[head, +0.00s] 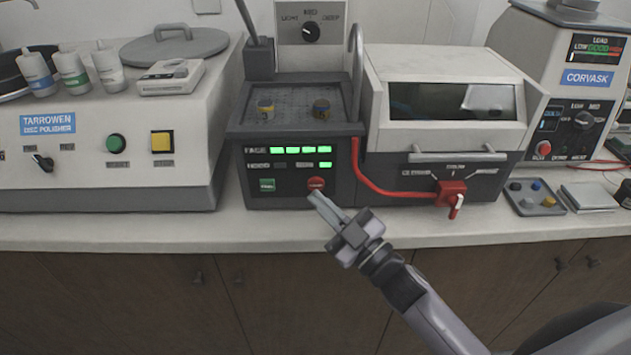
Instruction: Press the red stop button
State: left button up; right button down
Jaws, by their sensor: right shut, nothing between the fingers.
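The press's dark front panel (285,165) carries a round red button (316,183) at its lower right, with a label too small to read. My right gripper (320,202) is shut and empty. Its fingertips point up and left and appear just below the red button in the head view. I cannot tell whether they touch it. My left gripper is not in view.
A disc polisher (110,160) with green and yellow buttons stands at left. A red hose and red-handled valve (451,194) are right of the panel. The Corvask machine (575,120) has another red button (543,148). The counter's front strip (150,232) is clear.

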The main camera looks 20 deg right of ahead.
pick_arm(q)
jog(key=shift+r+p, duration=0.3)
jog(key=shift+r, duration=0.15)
pick_arm(e)
jog(key=shift+s+a, duration=0.25)
jog(key=shift+s, duration=0.55)
jog(key=shift+s+a, duration=0.2)
jog(key=shift+s, duration=0.55)
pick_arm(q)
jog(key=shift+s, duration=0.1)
